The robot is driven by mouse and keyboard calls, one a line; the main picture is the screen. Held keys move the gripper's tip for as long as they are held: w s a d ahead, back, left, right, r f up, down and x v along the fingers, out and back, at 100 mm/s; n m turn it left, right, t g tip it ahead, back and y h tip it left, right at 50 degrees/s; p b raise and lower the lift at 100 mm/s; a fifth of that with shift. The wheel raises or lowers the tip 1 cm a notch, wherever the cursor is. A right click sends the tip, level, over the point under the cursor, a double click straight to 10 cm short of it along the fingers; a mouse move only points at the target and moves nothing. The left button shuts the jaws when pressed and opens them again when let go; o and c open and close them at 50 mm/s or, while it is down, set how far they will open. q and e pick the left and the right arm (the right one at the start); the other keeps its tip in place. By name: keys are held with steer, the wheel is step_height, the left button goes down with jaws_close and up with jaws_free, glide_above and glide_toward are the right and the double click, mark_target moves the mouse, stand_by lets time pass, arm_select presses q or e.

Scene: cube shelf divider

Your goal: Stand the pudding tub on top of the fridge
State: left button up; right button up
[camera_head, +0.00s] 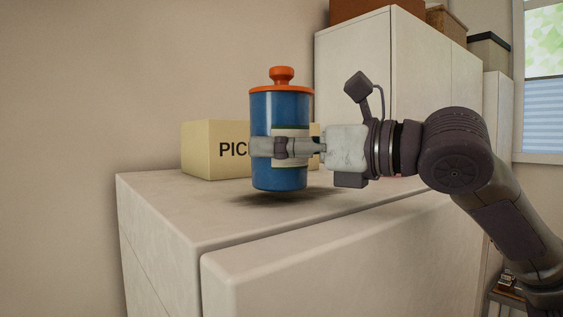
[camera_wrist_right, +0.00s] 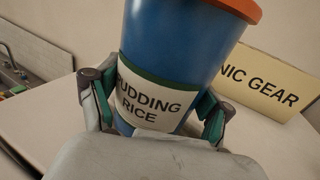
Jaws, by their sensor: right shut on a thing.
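The pudding tub (camera_head: 280,110) is a blue cylinder with an orange lid and knob. It is upright in the head view, with a dark shadow below it on the fridge top (camera_head: 185,205), so it looks a little above the surface. Its label in the right wrist view (camera_wrist_right: 150,98) reads "PUDDING RICE". My right gripper (camera_head: 285,147) comes in from the right and is shut on the tub around its middle. In the right wrist view the gripper's fingers (camera_wrist_right: 155,105) flank the tub on both sides. My left gripper is not in view.
A cream box (camera_head: 205,150) stands on the fridge top behind the tub; its lettering in the wrist view (camera_wrist_right: 270,85) reads "NIC GEAR". A tall white cabinet (camera_head: 400,60) with boxes on top stands behind at right. The front left of the fridge top is clear.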

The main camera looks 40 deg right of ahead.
steer(key=shift+f, duration=0.6)
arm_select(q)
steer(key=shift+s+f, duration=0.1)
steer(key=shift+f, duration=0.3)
arm_select(e)
steer(key=shift+w+d+f, duration=0.1)
steer(key=shift+w+d, duration=0.1)
steer(key=shift+s+a+f+b, duration=0.15)
steer(key=shift+b, duration=0.15)
steer(key=o, duration=1.5)
steer(key=shift+c, duration=0.2)
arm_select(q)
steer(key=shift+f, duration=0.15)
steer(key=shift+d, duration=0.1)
